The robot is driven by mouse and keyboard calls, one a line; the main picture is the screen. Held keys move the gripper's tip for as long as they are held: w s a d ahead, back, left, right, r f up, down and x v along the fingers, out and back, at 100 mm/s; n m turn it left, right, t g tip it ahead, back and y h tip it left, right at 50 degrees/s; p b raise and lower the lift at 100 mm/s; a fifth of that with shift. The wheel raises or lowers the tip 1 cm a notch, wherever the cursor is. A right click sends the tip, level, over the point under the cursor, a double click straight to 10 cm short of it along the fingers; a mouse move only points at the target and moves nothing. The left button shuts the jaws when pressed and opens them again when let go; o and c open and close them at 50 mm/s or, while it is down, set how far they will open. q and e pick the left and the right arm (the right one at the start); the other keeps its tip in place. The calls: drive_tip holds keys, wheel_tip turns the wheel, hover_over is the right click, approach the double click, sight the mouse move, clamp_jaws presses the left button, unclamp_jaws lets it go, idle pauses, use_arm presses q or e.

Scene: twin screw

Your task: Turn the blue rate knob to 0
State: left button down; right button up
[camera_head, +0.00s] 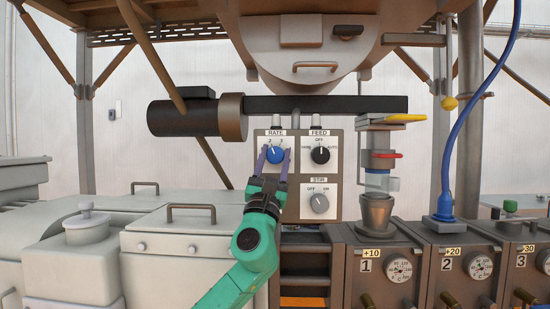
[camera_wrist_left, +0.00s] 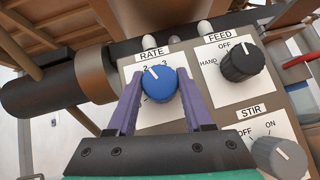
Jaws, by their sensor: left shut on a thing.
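The blue rate knob (camera_head: 276,155) is on the control panel under the RATE label. It also shows in the wrist view (camera_wrist_left: 160,88), where its white pointer line aims up and slightly left, near the 2 on the dial. The 0 mark cannot be read. My left gripper (camera_head: 272,162) reaches up to the panel from below, with its purple fingers on either side of the knob, shut on it. In the wrist view the two fingers (camera_wrist_left: 159,92) flank the knob at its left and right. My right gripper is in neither view.
The black FEED knob (camera_head: 320,155) is close to the right of the rate knob. The grey STIR knob (camera_head: 319,203) sits below it. A dark motor cylinder (camera_head: 183,118) juts out left of the panel. A metal cup (camera_head: 377,212) stands to the right.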

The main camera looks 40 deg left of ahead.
use_arm(q)
drive_tip(key=shift+n+y, duration=0.4)
drive_tip(key=shift+n, duration=0.1)
